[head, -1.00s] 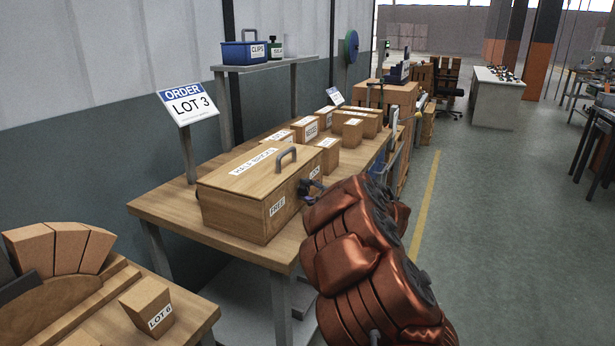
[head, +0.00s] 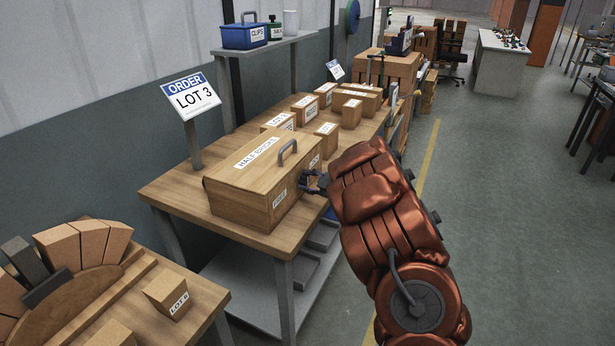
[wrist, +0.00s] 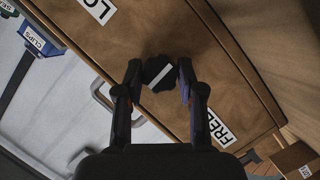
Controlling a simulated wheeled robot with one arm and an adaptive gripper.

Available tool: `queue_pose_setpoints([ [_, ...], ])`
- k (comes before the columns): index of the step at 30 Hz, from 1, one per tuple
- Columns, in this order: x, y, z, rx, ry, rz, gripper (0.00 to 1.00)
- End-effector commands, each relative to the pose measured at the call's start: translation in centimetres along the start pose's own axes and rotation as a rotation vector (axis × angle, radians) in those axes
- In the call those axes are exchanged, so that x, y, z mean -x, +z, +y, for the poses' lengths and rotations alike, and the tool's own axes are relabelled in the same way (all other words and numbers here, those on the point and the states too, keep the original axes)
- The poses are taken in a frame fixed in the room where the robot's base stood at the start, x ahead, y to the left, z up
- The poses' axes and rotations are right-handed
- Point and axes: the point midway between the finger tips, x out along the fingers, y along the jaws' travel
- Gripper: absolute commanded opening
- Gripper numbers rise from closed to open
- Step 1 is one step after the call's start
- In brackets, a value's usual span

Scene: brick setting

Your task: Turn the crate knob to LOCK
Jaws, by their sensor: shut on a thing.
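The wooden crate (head: 240,196), labelled HALF BRICKS, sits on the bench with its lid on. Its dark knob (wrist: 158,74) is on the side face, between the FREE label (wrist: 219,130) and the partly cut-off LOCK label (wrist: 97,8). The knob's white line lies across the direction between the labels, pointing at neither. My gripper (wrist: 160,78) has a finger on each side of the knob and is shut on it. In the head view my gripper (head: 312,183) is at the crate's right side, and the knob is mostly hidden by it.
The bench (head: 172,192) holds several small cartons behind the crate. An ORDER LOT 3 sign (head: 190,97) stands to the left. The floor to the right is open.

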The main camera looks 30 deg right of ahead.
Motion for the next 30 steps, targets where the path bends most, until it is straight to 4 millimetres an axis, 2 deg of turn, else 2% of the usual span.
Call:
queue_pose_setpoints([
  [14,0.00,0.13,-0.15,-0.010,-0.006,-0.001,0.03],
  [15,0.00,0.12,-0.16,-0.010,-0.006,-0.001,0.41],
  [21,-0.02,0.05,-0.11,-0.009,-0.005,0.000,0.62],
  [30,0.00,0.00,-0.06,-0.009,-0.005,0.001,0.63],
])
